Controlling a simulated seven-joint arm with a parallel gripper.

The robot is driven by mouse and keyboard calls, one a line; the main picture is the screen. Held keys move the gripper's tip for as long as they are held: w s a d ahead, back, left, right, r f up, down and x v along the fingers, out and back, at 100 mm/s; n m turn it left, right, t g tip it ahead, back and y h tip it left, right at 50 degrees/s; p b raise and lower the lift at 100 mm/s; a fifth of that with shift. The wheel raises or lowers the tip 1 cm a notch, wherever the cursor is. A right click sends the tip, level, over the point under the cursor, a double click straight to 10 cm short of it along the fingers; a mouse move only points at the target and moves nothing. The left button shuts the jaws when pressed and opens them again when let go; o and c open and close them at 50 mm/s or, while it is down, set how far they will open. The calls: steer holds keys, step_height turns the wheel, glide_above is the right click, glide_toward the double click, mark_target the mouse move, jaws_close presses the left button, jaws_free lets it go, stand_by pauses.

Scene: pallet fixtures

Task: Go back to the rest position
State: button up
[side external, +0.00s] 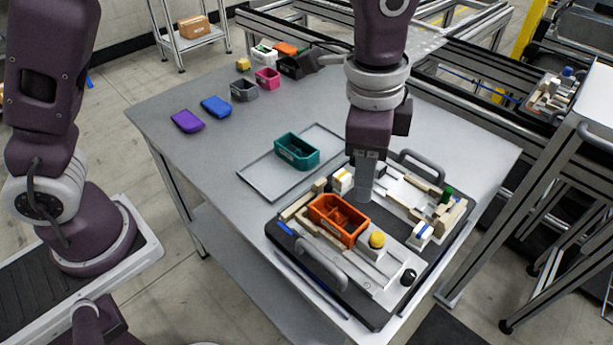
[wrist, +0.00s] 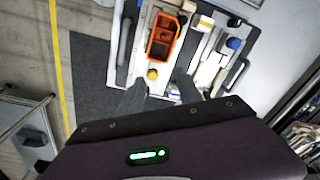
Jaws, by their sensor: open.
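My gripper (side external: 365,195) points down over the pallet fixture (side external: 372,318), just behind and to the right of the orange bin (side external: 338,220). In the wrist view the two fingers of my gripper (wrist: 164,98) are spread apart with nothing between them. The orange bin sits in the fixture and also shows in the wrist view (wrist: 163,36); no finger touches it there. The fixture also carries a yellow knob (side external: 377,240), which is in the wrist view (wrist: 152,74) too. Part of the fixture is hidden behind my gripper.
A teal bin (side external: 297,151) stands on a grey tray (side external: 265,178) left of the fixture. Handles (side external: 320,270) rise from the fixture.

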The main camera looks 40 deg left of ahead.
steer(key=s+a+r+n+t, duration=0.2)
steer(key=s+a+r+n, duration=0.3)
steer(key=a+r, duration=0.5)
steer(key=s+a+f+n+t, duration=0.1)
steer(key=s+a+n+t, duration=0.1)
steer(key=s+a+n, duration=0.5)
steer(key=s+a, duration=0.3)
steer(key=s, duration=0.4)
steer(key=shift+f+t, duration=0.15)
steer(key=shift+t, duration=0.25)
